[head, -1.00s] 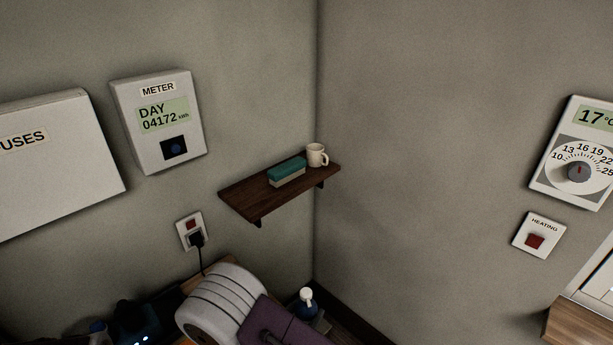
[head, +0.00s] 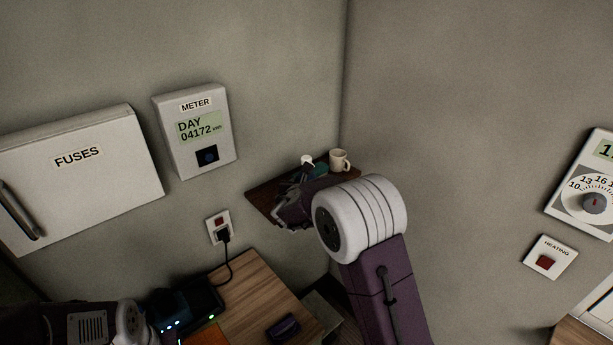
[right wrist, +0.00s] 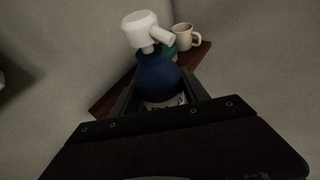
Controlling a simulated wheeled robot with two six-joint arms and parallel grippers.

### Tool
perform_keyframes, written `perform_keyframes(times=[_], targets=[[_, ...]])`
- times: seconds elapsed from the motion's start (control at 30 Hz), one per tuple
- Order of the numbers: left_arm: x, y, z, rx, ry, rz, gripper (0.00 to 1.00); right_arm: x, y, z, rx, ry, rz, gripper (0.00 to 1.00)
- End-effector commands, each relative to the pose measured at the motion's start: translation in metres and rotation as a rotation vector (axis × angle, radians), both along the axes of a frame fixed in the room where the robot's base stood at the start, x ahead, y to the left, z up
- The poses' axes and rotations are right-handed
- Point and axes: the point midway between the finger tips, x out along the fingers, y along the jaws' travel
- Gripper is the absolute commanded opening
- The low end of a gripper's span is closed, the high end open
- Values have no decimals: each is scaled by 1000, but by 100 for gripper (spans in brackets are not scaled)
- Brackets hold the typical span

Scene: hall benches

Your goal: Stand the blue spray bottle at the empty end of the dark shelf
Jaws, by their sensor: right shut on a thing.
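The blue spray bottle (right wrist: 157,78) is upright between the fingers of my right gripper (right wrist: 160,95). Its white spray head (head: 307,160) shows above the gripper in the head view; its base is hidden. My right gripper (head: 300,192) is shut on the bottle, in front of the dark shelf (head: 262,191). I cannot tell whether the bottle touches the shelf. The shelf's left end is bare. A white mug (head: 339,160) stands at its right end, with a teal block (head: 322,171) partly hidden beside it. My left gripper is not in view.
The fuse box (head: 78,175) and the meter (head: 196,130) hang on the left wall. A socket with a plug (head: 221,229) sits below the shelf. A wooden bench (head: 248,318) below carries a dark device with lights (head: 185,305) and a small purple item (head: 283,327).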

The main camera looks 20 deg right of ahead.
Motion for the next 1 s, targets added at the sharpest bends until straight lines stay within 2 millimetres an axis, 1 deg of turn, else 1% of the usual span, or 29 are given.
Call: perform_keyframes(times=[0.03, 0.1, 0.2, 0.33, 0.4, 0.47, 0.57, 0.7, 0.8, 0.9, 1.0], targets=[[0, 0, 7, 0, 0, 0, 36, 6, -10, 24, 1, -8, 12, 0], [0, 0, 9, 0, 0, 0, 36, 11, -17, 42, 0, -6, 36, 0], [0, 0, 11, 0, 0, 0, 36, 14, -23, 57, 0, 0, 54, 0], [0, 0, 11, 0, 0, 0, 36, 16, -25, 61, 0, 2, 62, 0], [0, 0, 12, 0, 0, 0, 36, 18, -22, 59, 0, 4, 64, 0], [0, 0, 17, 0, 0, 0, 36, 23, -14, 55, 1, 6, 64, 0], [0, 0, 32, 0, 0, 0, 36, 37, 9, 42, -1, 9, 68, 0], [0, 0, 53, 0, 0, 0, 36, 59, 41, 19, 0, 8, 66, 0], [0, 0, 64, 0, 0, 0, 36, 71, 59, 5, 0, 5, 64, 0], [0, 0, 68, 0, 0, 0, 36, 78, 69, -5, 1, 4, 63, 0], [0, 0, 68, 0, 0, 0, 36, 81, 73, -9, 1, 2, 61, 0]])
